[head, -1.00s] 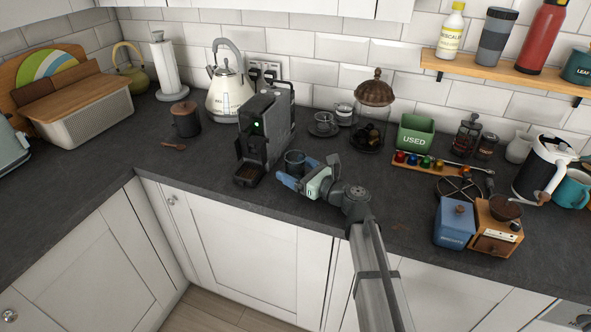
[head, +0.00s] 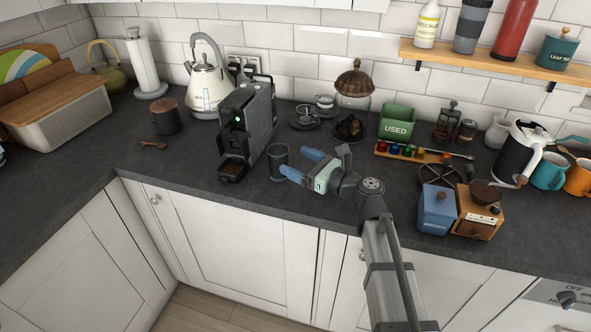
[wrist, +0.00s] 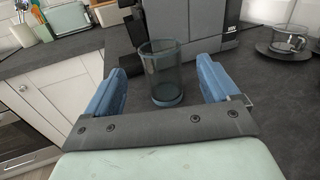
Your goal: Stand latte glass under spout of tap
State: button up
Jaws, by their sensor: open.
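The latte glass (head: 278,163), a smoky clear tumbler, stands upright on the dark worktop, just right of the black coffee machine (head: 247,122). The machine has a green light, a spout (head: 232,147) and a drip tray (head: 233,170) at its front; the glass is beside the tray, not on it. I see no clear sink tap. My gripper (head: 303,163) is open and empty, low to the right of the glass, its blue fingers pointing at it. In the wrist view the glass (wrist: 164,75) shows in line with the gap between the fingers, apart from both.
A kettle (head: 207,85) and a brown lidded canister (head: 166,117) stand left of the machine. Behind are a glass cup on a saucer (head: 305,117) and a domed jar (head: 352,95). Right are a green box (head: 397,122), a capsule rack (head: 410,152) and a blue tin (head: 437,208).

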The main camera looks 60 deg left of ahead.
jog(key=shift+r, duration=2.1)
jog(key=shift+w, duration=0.1)
